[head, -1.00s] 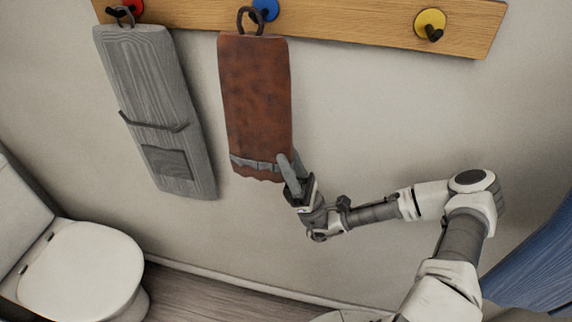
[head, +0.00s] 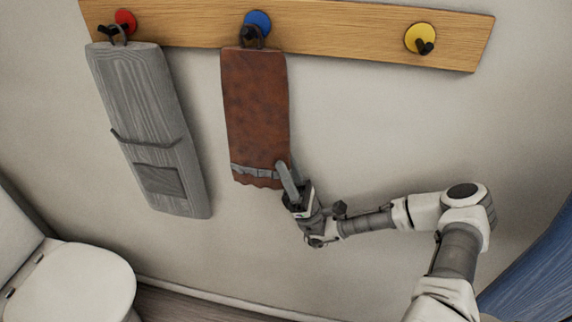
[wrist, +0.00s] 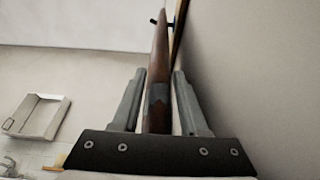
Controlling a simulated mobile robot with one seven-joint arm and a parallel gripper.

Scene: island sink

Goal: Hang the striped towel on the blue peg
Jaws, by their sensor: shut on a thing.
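The rust-brown towel (head: 257,105), with a grey band near its bottom, hangs upright in front of the wall in the head view. Its dark loop (head: 254,33) is at the blue peg (head: 257,20) and overlaps its disc. I cannot tell whether the loop is around the peg's hook. My gripper (head: 287,180) is shut on the towel's lower right corner. In the wrist view the towel (wrist: 160,60) stands edge-on between the two fingers of my gripper (wrist: 160,78).
A wooden rail (head: 340,35) also bears a red peg (head: 125,18) and a yellow peg (head: 420,38). A grey towel (head: 150,125) hangs at the red one. A toilet (head: 75,285) stands at lower left; blue cloth (head: 535,265) is at right. The wall under yellow is clear.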

